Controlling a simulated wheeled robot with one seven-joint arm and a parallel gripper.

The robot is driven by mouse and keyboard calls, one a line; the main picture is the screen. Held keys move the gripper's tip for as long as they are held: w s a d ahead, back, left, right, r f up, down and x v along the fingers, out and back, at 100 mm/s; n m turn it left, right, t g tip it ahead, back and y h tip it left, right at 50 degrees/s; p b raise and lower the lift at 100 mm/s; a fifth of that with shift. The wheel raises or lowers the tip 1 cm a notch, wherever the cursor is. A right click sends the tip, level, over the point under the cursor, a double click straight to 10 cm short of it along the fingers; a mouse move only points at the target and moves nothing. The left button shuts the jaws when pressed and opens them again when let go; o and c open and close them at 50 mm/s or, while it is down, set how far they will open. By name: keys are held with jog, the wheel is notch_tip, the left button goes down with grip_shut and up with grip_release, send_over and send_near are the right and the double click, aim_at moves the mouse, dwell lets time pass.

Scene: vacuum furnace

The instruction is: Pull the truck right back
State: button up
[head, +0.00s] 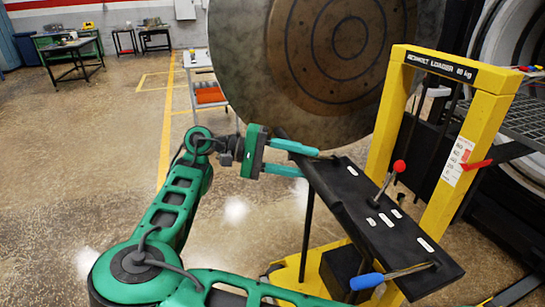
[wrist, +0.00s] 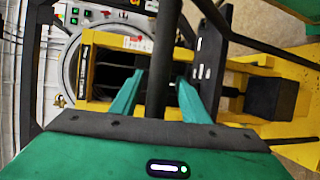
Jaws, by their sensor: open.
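The truck is a yellow loader (head: 487,110) with an upright frame, a black top panel (head: 355,195) and a yellow base (head: 325,268), standing at the right in the head view. My gripper (head: 311,162) is open at the panel's left edge, its two teal fingers pointing right. In the wrist view a dark bar (wrist: 158,55) runs between the open fingers of my gripper (wrist: 162,77). The fingers stand either side of it with gaps; I cannot tell whether either touches it. The truck's yellow frame (wrist: 92,60) lies beyond.
A big round furnace door (head: 240,60) stands open behind my gripper. A trolley with orange bins (head: 209,95) is further back. The floor at left (head: 100,150) is clear.

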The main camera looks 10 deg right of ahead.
jog(key=v, duration=0.8)
jog(key=shift+s+d, duration=0.1)
jog(key=shift+s, duration=0.05)
